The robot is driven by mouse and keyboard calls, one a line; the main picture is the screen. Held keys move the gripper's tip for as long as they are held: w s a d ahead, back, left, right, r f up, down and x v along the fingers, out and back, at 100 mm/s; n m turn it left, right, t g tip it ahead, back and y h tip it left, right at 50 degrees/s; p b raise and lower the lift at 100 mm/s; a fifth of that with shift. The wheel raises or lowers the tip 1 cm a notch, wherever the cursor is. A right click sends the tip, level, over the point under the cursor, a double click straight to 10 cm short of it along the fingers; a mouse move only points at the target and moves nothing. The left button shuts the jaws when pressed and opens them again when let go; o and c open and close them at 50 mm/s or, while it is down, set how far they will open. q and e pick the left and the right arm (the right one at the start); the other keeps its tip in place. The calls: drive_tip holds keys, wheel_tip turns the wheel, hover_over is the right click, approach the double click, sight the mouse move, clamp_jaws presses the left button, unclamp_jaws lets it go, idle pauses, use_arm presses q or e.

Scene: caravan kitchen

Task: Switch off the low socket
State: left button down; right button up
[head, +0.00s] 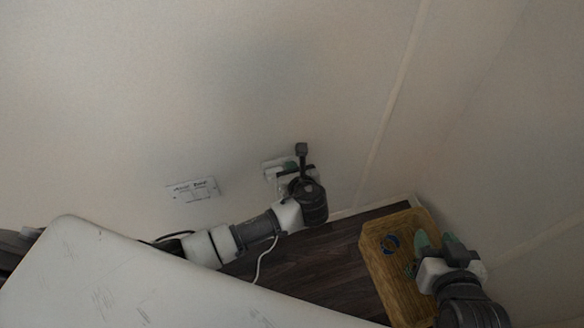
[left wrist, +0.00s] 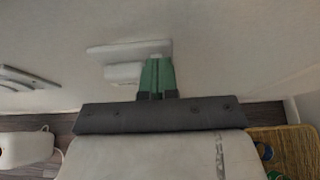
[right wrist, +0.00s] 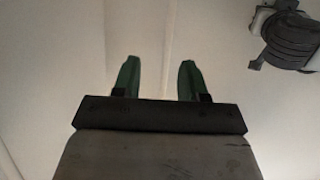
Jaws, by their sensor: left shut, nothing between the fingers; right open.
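The low socket (head: 272,166) is a pale plate on the wall, partly hidden behind my left gripper (head: 288,174) in the head view. In the left wrist view the socket plate (left wrist: 105,51) shows with a white block (left wrist: 122,73), perhaps a plug, at its lower left part. My left gripper's green fingers (left wrist: 158,62) are shut and empty, with their tips at the right end of the plate. I cannot tell whether they touch it. My right gripper (head: 436,239) is open and empty, and its spread fingers also show in the right wrist view (right wrist: 158,70).
A marked wall plate (head: 193,190) is left of the socket. A straw-coloured box (head: 378,262) with a blue ring stands on the dark floor (head: 315,265), beside my right gripper. A white surface (head: 140,285) fills the lower left. A thin white cable (head: 261,262) hangs near my left arm.

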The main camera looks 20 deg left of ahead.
use_arm(q)
drive_tip(key=shift+r+p, duration=0.8)
drive_tip(key=shift+p, duration=0.35)
use_arm(e)
drive_tip(key=s+d+f+g+h, duration=0.1)
drive_tip(key=s+d+f+g, duration=0.1)
drive_tip(key=s+f+g, duration=0.2)
drive_tip(key=shift+s+d+f+g+h, duration=0.2)
drive_tip(key=shift+s+d+g+h, duration=0.2)
drive_tip(key=shift+s+g, duration=1)
drive_tip(key=shift+s, duration=0.2)
drive_tip(key=shift+s, duration=0.15)
